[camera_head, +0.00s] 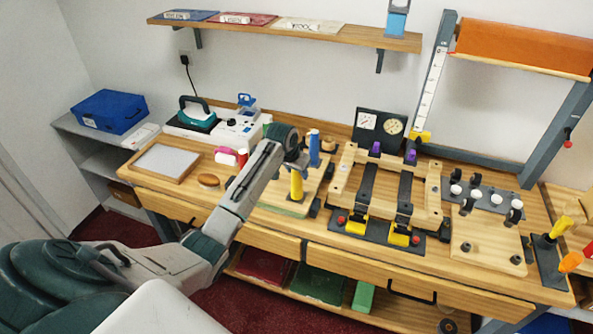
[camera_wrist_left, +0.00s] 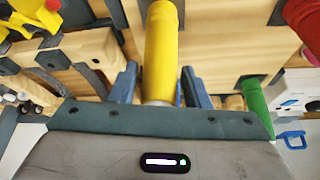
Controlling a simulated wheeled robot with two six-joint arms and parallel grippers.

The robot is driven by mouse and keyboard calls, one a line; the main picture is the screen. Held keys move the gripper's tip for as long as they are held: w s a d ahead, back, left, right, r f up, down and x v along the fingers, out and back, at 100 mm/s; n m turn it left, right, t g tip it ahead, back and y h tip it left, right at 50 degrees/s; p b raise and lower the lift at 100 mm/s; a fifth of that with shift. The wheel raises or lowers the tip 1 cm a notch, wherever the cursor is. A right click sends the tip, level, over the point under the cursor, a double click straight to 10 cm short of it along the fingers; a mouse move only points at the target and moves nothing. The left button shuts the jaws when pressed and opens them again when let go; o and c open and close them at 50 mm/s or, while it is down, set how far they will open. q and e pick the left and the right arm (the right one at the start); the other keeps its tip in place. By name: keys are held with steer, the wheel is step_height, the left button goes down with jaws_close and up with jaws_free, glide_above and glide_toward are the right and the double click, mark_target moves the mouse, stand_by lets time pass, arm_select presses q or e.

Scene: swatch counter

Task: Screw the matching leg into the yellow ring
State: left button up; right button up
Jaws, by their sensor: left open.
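A yellow leg (camera_head: 296,186) stands upright on a wooden board in front of my left gripper (camera_head: 298,164). In the left wrist view the yellow leg (camera_wrist_left: 161,50) runs between the two blue fingers of the left gripper (camera_wrist_left: 157,82). The fingers are open, with gaps showing beside the leg. A blue leg (camera_head: 314,150) stands just behind. A red leg (camera_wrist_left: 304,22) and a green leg (camera_wrist_left: 255,102) show in the left wrist view. A wooden frame (camera_head: 343,172) lies in the fixture with yellow-handled clamps. I cannot make out a yellow ring. My right gripper is not in view.
A wooden plate (camera_head: 487,243) with dark knobs lies right of the frame. A grey-topped tray (camera_head: 166,161) and a brown round pad (camera_head: 208,181) are at the left. The front bench strip is mostly clear.

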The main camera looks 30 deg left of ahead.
arm_select(q)
steer(key=n+y, duration=0.1)
steer(key=n, duration=0.2)
steer(key=n+y, duration=0.1)
steer(key=n, duration=0.2)
steer(key=shift+d+n+g, duration=0.15)
steer(key=shift+n+g, duration=0.15)
steer(key=shift+g, duration=0.1)
steer(key=n, duration=0.2)
steer(key=n+g+y, duration=0.1)
steer(key=n, duration=0.1)
steer(key=shift+y, duration=0.3)
steer(key=n+g, duration=0.1)
steer(key=n, duration=0.2)
steer(key=shift+y, duration=0.4)
